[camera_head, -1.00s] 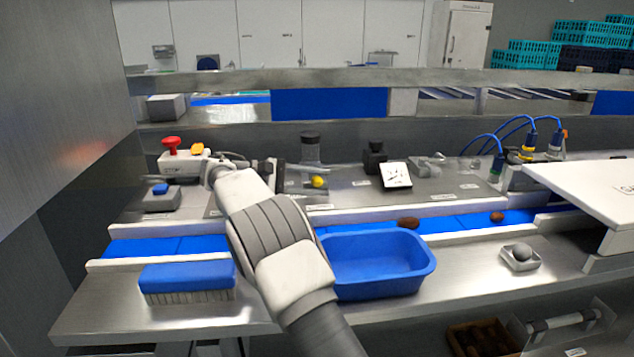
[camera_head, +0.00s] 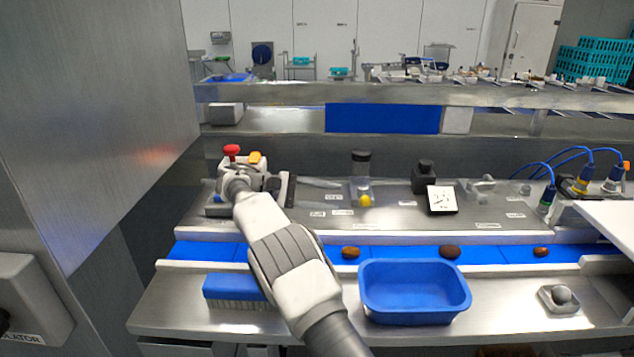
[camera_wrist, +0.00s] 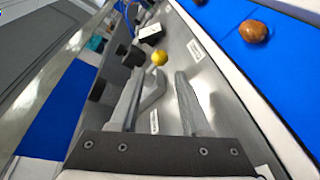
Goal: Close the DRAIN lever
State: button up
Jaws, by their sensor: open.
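A small lever with a round yellow knob (camera_head: 365,201) stands on the grey metal panel behind the belt. I cannot read its label, so I cannot tell whether it is the DRAIN lever. My gripper (camera_head: 335,189) is open and reaches right over the panel, its tips just left of the knob. In the wrist view the open fingers (camera_wrist: 158,76) point toward the yellow knob (camera_wrist: 160,58), which lies beyond the tips with no contact clear. A bent grey bar (camera_wrist: 153,93) shows between the fingers. Another grey lever-like fitting (camera_head: 483,185) is farther right.
A dark post (camera_head: 425,176) and white display card (camera_head: 441,199) are right of the knob. In front are the blue belt (camera_head: 500,253) with dates, a blue tub (camera_head: 415,314) and a blue brush (camera_head: 232,287).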

jog(key=shift+p+v, duration=1.05)
jog(key=shift+v, duration=0.05)
jog(key=shift+a, duration=0.3)
